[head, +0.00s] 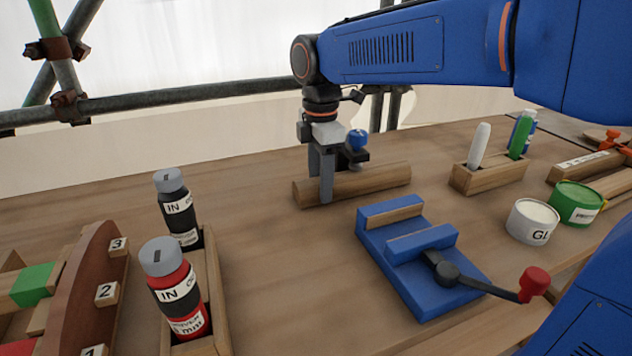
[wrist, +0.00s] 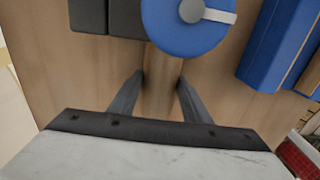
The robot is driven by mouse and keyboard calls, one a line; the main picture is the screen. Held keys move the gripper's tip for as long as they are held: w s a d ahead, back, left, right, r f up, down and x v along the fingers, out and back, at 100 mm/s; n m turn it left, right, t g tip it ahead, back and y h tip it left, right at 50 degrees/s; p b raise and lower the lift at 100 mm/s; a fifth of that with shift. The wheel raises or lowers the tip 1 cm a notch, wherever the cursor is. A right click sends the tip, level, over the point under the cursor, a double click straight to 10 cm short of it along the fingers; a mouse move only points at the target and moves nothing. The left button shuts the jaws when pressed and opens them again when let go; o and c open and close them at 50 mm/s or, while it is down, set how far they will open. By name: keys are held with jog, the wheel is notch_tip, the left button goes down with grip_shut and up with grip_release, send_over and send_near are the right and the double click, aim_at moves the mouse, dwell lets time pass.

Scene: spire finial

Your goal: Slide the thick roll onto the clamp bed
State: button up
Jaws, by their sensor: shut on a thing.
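The thick roll (head: 375,181) is a plain brown wooden cylinder lying level behind the clamp bed. My gripper (head: 320,188) points down and is shut on the roll near its left end. In the wrist view, the roll (wrist: 160,90) shows between the two grey fingers. I cannot tell whether the roll touches the bench. The blue clamp bed (head: 400,280) stands in front and to the right of the roll, apart from it. It has two wood-lined jaws with an empty gap between them, and its blue edge (wrist: 275,45) shows at right in the wrist view.
A crank with a red knob (head: 535,281) juts from the clamp bed. A blue knob (head: 357,138) is close beside my gripper. Marker box (head: 487,180) and tins (head: 532,221) stand right. Bottles (head: 178,208) stand left. Bench between bottles and clamp is clear.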

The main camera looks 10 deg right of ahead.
jog(key=o, duration=1.5)
jog(key=shift+c, duration=0.2)
